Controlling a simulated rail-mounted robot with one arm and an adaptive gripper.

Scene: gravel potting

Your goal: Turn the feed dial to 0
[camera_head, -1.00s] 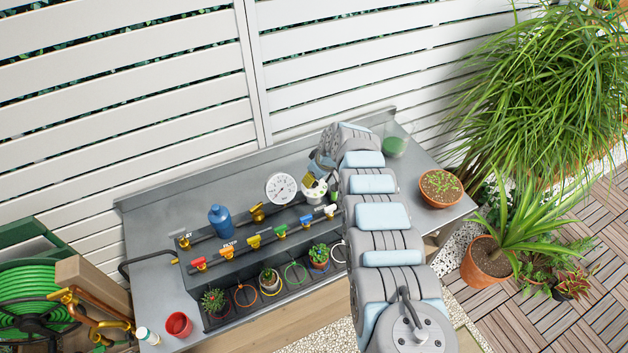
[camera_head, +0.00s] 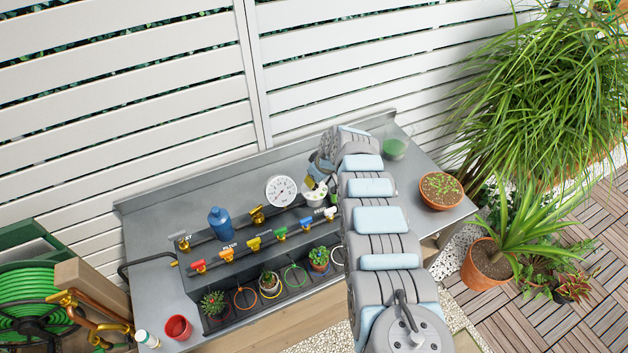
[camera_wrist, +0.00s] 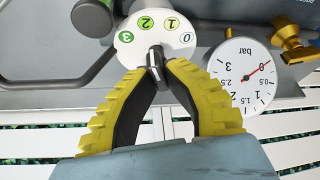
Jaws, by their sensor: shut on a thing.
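The feed dial (camera_wrist: 157,36) is a white disc in the wrist view, with 3 and 2 on green spots, 1 on yellow and 0 on white.
A round bar gauge (camera_wrist: 241,72) stands beside the dial and also shows in the head view (camera_head: 281,191). A blue bottle (camera_head: 220,223) stands left.

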